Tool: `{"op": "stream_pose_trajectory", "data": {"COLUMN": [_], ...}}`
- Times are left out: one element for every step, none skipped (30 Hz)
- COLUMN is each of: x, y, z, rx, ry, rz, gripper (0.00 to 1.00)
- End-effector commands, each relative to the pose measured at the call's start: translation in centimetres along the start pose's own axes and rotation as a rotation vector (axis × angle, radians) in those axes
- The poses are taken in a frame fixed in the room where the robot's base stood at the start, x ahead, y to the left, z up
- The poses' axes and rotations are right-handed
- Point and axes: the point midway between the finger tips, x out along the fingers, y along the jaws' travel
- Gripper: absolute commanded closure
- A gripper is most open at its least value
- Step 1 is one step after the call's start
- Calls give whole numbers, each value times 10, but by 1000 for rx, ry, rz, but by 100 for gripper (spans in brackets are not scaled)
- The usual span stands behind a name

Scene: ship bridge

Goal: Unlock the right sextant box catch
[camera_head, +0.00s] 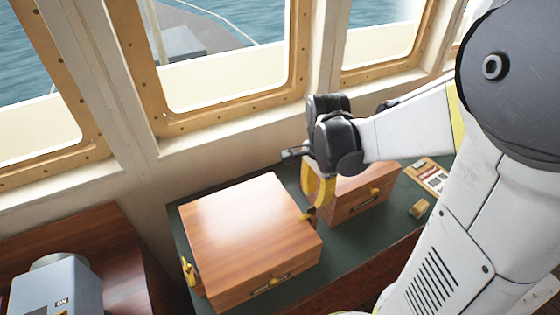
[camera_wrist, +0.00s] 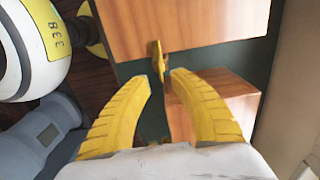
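The sextant box appears to be the large reddish-brown wooden box (camera_head: 245,225) on the green-topped table. Its right brass catch (camera_head: 307,216) is on the box's right side; it shows in the wrist view (camera_wrist: 157,58) as a small upright yellow piece at the box (camera_wrist: 205,22) edge. Another brass catch (camera_head: 189,271) is on the left side. My gripper (camera_head: 318,205) is over the box's right side, by the right catch. In the wrist view my gripper (camera_wrist: 160,77) has its yellow fingers apart and empty, with the catch just beyond the gap between the tips. Contact cannot be told.
A smaller wooden box (camera_head: 358,198) stands close on the right, partly behind my gripper; it also lies under the right finger in the wrist view (camera_wrist: 238,108). A small yellowish block (camera_head: 419,208) and a board (camera_head: 430,176) lie farther right. The window wall is behind.

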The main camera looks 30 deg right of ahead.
Motion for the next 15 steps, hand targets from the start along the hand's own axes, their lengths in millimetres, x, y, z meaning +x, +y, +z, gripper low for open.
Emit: {"op": "stream_pose_trajectory", "data": {"x": [13,18,25,29,33,38,41,43,46,47,48,49,49,49,49], "y": [-1,0,-1,0,-1,-1,0,0,0,0,0,0,0,0,0], "z": [0,0,0,0,0,0,0,0,0,0,0,0,0,0,0], "rx": [-1,-1,-1,-1,-1,-1,-1,-1,-2,-2,-2,-2,-2,-2,-2], "ry": [0,0,0,0,0,0,0,0,0,0,0,0,0,0,0], "rz": [0,0,-1,-1,-1,-1,-1,-1,-1,-1,-1,-1,-1,-1,-1], "gripper": [73,73,73,73,73,73,73,73,73,73,73,73,73,73,73]}}
